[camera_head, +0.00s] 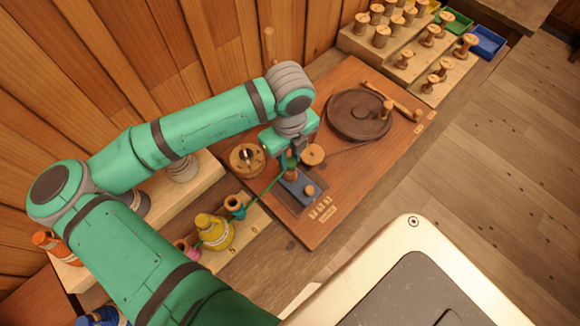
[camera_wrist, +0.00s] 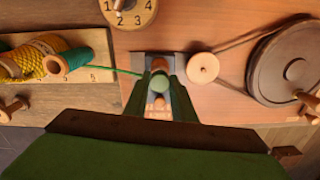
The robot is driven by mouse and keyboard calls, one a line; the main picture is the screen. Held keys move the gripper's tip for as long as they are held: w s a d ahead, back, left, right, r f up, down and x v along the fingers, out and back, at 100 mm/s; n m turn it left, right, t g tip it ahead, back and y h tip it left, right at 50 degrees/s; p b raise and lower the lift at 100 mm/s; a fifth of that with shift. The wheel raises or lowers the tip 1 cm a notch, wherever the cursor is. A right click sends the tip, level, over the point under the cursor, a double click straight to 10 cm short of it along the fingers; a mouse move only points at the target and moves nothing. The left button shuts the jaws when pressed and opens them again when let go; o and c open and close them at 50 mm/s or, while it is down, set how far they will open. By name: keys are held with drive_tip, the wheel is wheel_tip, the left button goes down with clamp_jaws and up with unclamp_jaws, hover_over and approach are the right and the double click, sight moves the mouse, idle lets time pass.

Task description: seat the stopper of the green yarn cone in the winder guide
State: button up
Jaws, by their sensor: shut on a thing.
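My gripper (camera_head: 290,166) is shut on a small stopper with a green end (camera_wrist: 159,82), low over the winder. The fingers hide much of the stopper in the head view. The green yarn cone (camera_wrist: 75,58) lies at the left in the wrist view; in the head view its teal end (camera_head: 235,206) shows beside the yellow cone. A green yarn strand (camera_wrist: 125,71) runs taut from the cone to the stopper. The winder guide, a blue-grey block (camera_head: 299,189), is under and in front of the fingers. I cannot tell whether the stopper touches it.
A yellow yarn cone (camera_head: 214,232) stands on the numbered rack. The winder board (camera_head: 355,90) carries a dark wheel (camera_head: 358,113), a belt, a small wooden pulley (camera_head: 312,155) and a numbered dial (camera_head: 246,160) close to the gripper. Wooden spools fill stepped stands (camera_head: 395,70) at the back.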

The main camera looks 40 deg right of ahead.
drive_tip(key=shift+f, duration=0.25)
drive_tip(key=shift+f, duration=0.45)
drive_tip(key=shift+s+f, duration=0.1)
drive_tip(key=shift+f, duration=0.3)
drive_tip(key=o, duration=1.5)
drive_tip(key=shift+r, duration=4.5)
